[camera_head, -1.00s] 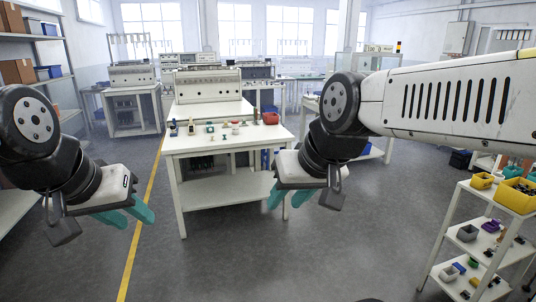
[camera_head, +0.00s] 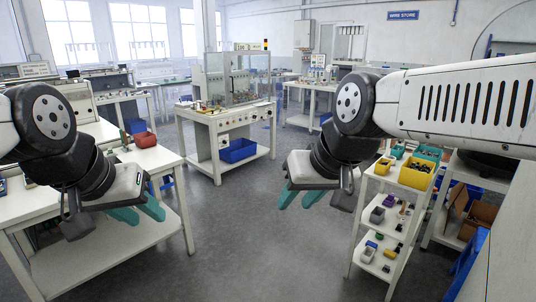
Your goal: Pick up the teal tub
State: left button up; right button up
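A teal tub (camera_head: 429,152) stands on the top shelf of the white rack at the right, behind a yellow bin (camera_head: 416,174) that hides part of it. A smaller teal-green item (camera_head: 397,152) sits to its left on the same shelf. My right gripper (camera_head: 300,198) is open and empty, in front of the rack and to the left of it. My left gripper (camera_head: 139,211) is open and empty at the left, in front of the white table. Both have teal fingers.
The white rack (camera_head: 366,187) holds several small bins and parts on its lower shelves. A white table (camera_head: 150,160) with a red bin (camera_head: 145,139) stands at the left. A workbench with a blue crate (camera_head: 238,151) stands at the back. The floor (camera_head: 270,250) between is clear.

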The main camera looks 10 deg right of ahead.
aim_at(397, 151)
jog(key=i+z, duration=0.3)
jog(key=z, duration=0.15)
jog(key=i+j+z, duration=0.15)
jog(key=i+z, duration=0.15)
jog(key=z, duration=0.15)
jog(key=i+j+z, duration=0.2)
jog(key=z, duration=0.2)
jog(key=i+j+z, duration=0.3)
jog(key=z, duration=0.15)
jog(key=i+u, duration=0.2)
jog(key=i, duration=0.35)
jog(key=i+l+u, duration=0.25)
jog(key=i, duration=0.25)
jog(key=i+l+u, duration=0.2)
jog(key=i, duration=0.3)
jog(key=i+l+u, duration=0.2)
jog(key=i+l, duration=0.15)
jog(key=i, duration=0.15)
